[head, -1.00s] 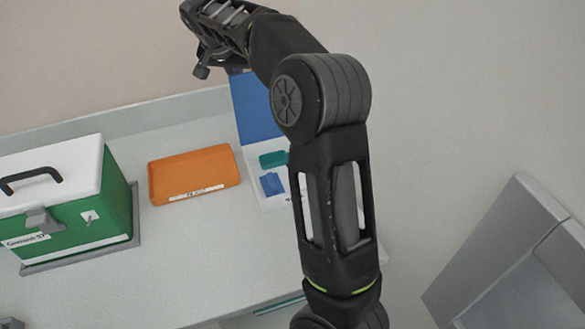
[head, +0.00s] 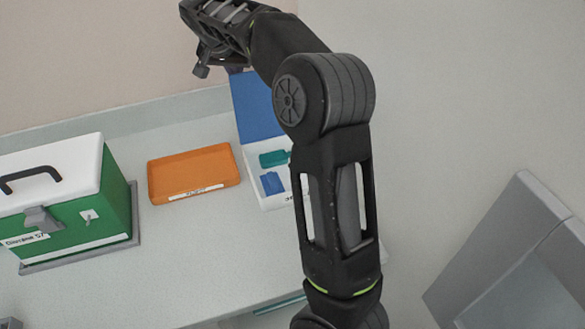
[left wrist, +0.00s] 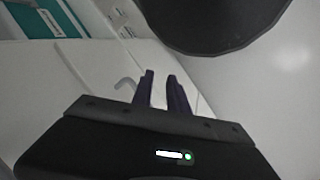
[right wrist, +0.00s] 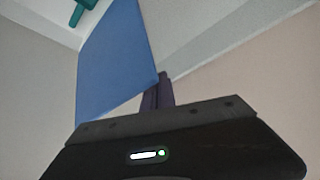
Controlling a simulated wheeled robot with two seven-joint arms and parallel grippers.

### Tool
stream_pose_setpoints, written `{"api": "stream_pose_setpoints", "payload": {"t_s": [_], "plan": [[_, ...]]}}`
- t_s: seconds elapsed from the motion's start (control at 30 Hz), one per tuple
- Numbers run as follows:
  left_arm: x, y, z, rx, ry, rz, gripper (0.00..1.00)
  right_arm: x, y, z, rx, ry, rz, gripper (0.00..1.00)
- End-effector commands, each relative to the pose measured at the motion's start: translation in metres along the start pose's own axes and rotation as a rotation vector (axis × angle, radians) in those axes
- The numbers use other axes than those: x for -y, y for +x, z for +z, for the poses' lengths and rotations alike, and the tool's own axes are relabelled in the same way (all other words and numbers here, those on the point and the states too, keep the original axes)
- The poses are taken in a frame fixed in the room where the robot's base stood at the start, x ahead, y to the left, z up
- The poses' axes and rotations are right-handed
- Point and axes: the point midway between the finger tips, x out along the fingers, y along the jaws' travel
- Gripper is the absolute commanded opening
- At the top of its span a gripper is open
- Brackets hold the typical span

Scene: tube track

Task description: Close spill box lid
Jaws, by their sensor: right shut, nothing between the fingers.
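The spill box (head: 274,203) is a white tray with teal and blue items inside, on the counter in the head view, partly hidden by my right arm. Its blue lid (head: 256,106) stands open at the back; it also shows large in the right wrist view (right wrist: 117,62). My right gripper (right wrist: 158,76) is shut and empty, its fingertips at the lid's edge; I cannot tell whether they touch. In the head view its fingers are not clearly visible. My left gripper (left wrist: 160,76) has a gap between its fingers, with nothing in it, and is outside the head view.
An orange tray (head: 194,173) lies left of the spill box. A green case (head: 85,218) with a white lid and black handle stands further left. The counter front (head: 190,265) is clear. A grey angular object (head: 510,260) stands at the right.

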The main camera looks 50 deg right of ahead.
Motion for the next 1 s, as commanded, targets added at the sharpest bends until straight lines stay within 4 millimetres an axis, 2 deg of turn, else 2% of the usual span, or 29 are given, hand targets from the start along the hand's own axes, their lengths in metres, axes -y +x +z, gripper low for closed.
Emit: {"api": "stream_pose_setpoints", "payload": {"t_s": [0.53, 0.8, 1.0], "plan": [[0.012, 0.032, 0.0, 0.0, 0.0, 0.0, 0.2, -0.023, -0.032, 0.028, -0.001, -0.001, -0.003, 0.0], [0.016, 0.042, -0.001, 0.0, 0.0, 0.0, 0.2, -0.033, -0.049, 0.04, -0.001, 0.0, -0.003, 0.0], [0.016, 0.042, -0.001, 0.0, 0.0, 0.0, 0.2, -0.037, -0.053, 0.041, 0.0, 0.0, 0.0, 0.0]]}}
